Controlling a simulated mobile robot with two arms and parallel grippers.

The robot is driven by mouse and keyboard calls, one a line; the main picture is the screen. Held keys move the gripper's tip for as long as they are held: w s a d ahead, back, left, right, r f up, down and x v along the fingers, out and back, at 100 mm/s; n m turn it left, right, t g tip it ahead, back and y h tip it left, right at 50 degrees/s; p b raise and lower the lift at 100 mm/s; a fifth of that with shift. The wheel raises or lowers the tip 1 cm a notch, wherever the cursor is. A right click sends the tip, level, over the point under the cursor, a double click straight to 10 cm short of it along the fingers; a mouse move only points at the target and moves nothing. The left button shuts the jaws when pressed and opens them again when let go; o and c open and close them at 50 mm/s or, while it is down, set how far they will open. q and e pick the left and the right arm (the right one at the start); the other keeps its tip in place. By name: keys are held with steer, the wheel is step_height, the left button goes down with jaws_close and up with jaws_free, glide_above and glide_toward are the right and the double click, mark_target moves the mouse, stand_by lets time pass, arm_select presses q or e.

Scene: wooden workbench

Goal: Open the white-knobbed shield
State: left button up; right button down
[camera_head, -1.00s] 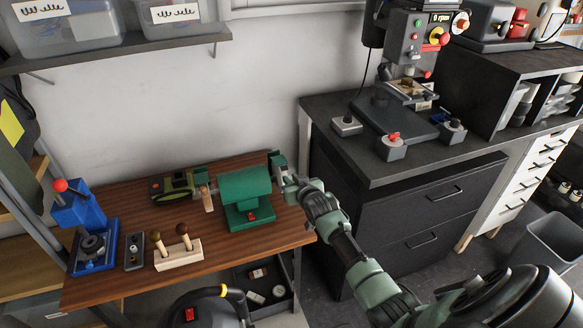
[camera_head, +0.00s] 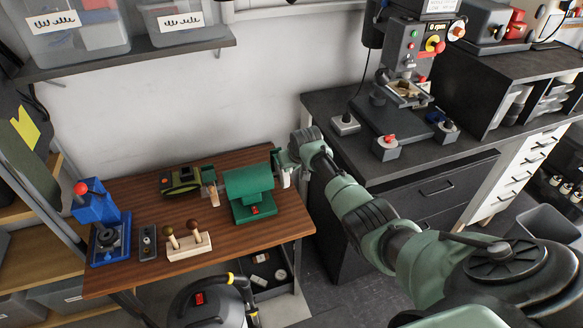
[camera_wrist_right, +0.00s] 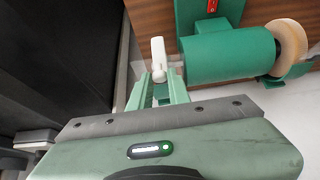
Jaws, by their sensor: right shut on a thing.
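The green machine (camera_head: 248,188) with a red switch stands at the right end of the wooden bench; its drum also shows in the wrist view (camera_wrist_right: 228,56). A green piece (camera_head: 276,161) at its right end, apparently the shield, is mostly hidden by my right gripper. In the wrist view a white knob (camera_wrist_right: 158,58) stands beside the drum's end. My right gripper (camera_wrist_right: 160,84) is shut on this white knob, its two pale green fingers close around its lower end. In the head view the right gripper (camera_head: 286,166) is at the machine's right end. My left gripper is not in view.
A tan wheel (camera_wrist_right: 292,40) is on the machine's other end. A green sander (camera_head: 184,181), a wooden block with two handles (camera_head: 190,246) and a blue press (camera_head: 98,222) share the bench. A dark cabinet (camera_head: 425,172) stands close on the right.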

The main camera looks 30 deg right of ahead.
stand_by(0.5)
steer(key=c, duration=1.4)
jaws_free()
steer(key=shift+o, duration=0.2)
steer(key=d+v, duration=0.1)
steer(key=v, duration=0.6)
steer(key=shift+s+a+r, duration=0.15)
steer(key=shift+a+r, duration=0.2)
steer(key=shift+a, duration=0.2)
steer(key=shift+f, duration=0.1)
